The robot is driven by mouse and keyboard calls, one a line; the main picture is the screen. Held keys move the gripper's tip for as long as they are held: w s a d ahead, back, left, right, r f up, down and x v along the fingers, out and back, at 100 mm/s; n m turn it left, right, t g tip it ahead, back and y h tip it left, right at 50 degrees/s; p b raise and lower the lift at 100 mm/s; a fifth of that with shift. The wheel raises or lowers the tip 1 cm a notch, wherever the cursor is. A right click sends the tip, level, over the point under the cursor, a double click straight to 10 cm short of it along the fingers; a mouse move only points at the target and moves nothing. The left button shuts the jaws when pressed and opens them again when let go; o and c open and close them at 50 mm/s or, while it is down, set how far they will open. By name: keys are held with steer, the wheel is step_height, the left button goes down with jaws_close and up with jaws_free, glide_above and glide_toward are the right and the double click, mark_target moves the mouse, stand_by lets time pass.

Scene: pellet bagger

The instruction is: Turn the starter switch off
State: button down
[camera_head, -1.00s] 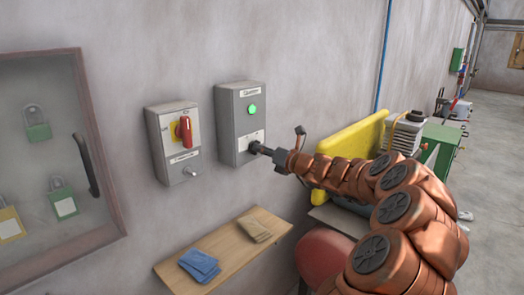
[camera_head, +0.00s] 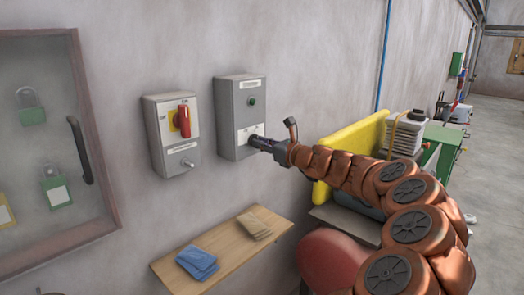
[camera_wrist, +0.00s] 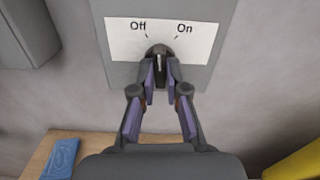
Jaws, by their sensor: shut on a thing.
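The grey starter box (camera_head: 227,118) is on the wall, with a small round lamp (camera_head: 251,101) that is dark green and unlit. Below the lamp is a white label plate; in the wrist view this plate (camera_wrist: 120,42) reads Off at left and On at right. The dark rotary starter switch (camera_wrist: 160,50) is under the words, with a pale pointer mark facing the camera. My gripper (camera_wrist: 158,82) is shut on the switch, one finger on each side. In the head view my gripper (camera_head: 262,143) reaches the box from the right and hides the switch.
A grey box with a red handle (camera_head: 184,122) on yellow is left of the starter box. Below is a wooden shelf (camera_head: 225,250) with blue and tan cloths. A glass-fronted cabinet (camera_head: 118,190) with padlocks is at left. A yellow guard (camera_head: 350,140) is behind my arm.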

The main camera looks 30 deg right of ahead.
steer(key=shift+f+n+b, duration=0.1)
steer(key=shift+n+b, duration=1.7)
steer(key=shift+n, duration=0.6)
steer(key=c, duration=1.2)
jaws_free()
steer(key=shift+s, duration=0.1)
steer(key=v, duration=1.1)
steer(key=shift+s+d, duration=0.15)
steer(key=shift+s, duration=0.25)
